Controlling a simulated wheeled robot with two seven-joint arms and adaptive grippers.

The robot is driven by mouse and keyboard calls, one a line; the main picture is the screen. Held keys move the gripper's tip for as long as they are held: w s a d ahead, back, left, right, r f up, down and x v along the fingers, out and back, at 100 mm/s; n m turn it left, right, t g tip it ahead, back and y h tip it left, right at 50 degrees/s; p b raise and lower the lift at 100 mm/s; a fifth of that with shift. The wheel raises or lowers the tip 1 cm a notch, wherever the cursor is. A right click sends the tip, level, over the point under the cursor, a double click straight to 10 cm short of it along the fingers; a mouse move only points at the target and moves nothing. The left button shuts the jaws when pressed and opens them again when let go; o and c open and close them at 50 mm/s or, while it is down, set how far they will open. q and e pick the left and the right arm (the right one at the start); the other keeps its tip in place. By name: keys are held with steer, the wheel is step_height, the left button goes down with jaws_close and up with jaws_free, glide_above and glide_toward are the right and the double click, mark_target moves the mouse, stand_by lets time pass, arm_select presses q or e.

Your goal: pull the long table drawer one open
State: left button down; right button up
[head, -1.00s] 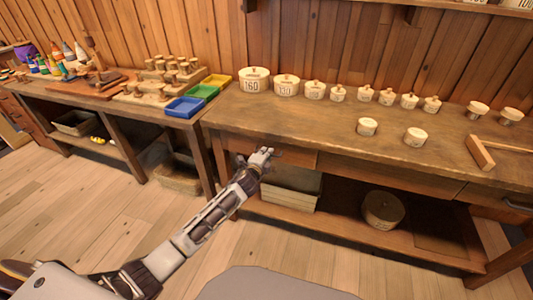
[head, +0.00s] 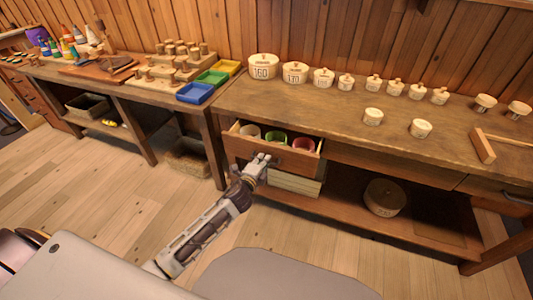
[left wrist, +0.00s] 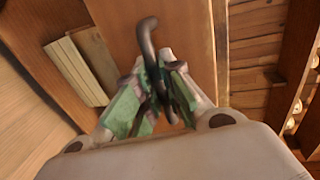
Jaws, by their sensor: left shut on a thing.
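The long table's left drawer (head: 298,160) stands pulled out from under the tabletop in the head view. Inside it are a whitish, a green and a red round item. My left gripper (head: 259,160) is at the drawer front. In the left wrist view, the left gripper (left wrist: 160,95) is shut on the dark curved drawer handle (left wrist: 148,38), with the wooden drawer front (left wrist: 118,30) behind it. In the head view the gripper hides the handle. My right gripper is not in view.
The long table (head: 400,145) bears numbered lidded pots (head: 295,73) and a wooden square (head: 481,147). Below are a pale box (head: 293,182) and a round tub (head: 384,197). A side bench with blue (head: 195,93), green and yellow trays stands left.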

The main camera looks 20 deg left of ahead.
arm_select(q)
steer(key=f+v, duration=0.2)
steer(key=v, duration=0.7)
steer(key=shift+s+p, duration=0.35)
steer(key=shift+s, duration=0.25)
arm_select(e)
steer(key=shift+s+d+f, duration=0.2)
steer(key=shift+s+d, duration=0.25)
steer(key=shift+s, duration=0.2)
arm_select(q)
steer(key=c, duration=1.5)
jaws_free()
